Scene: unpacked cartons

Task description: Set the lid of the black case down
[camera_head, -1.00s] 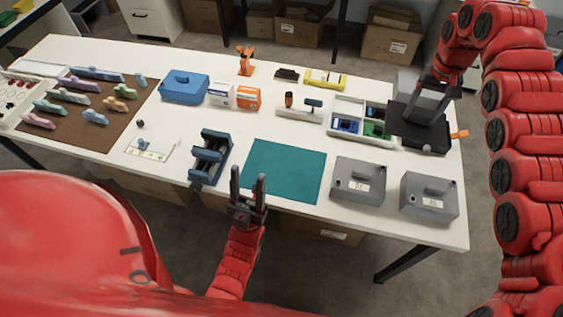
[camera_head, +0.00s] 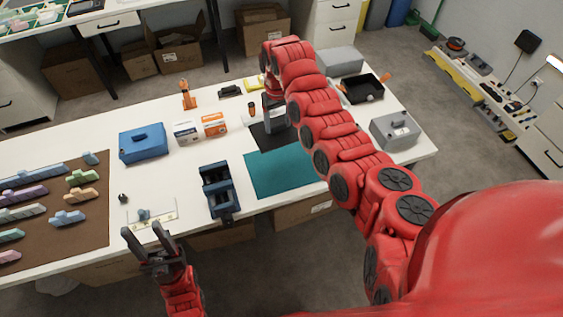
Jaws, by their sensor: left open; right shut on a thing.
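The black lid (camera_head: 264,138) is a flat dark panel at the far edge of the teal mat (camera_head: 265,178). My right gripper (camera_head: 273,122) is shut on it from above. I cannot tell whether the lid touches the mat or the table. The black case (camera_head: 362,88) stands open at the back right of the table, with orange latches at its sides and something pale inside at its front. My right arm hides part of the table between lid and case. My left gripper (camera_head: 145,236) is open and empty off the table's front edge.
A dark blue vise (camera_head: 217,192) stands left of the mat. A grey box (camera_head: 396,131) is at the right. Pastel blocks lie on the brown mat (camera_head: 80,238).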

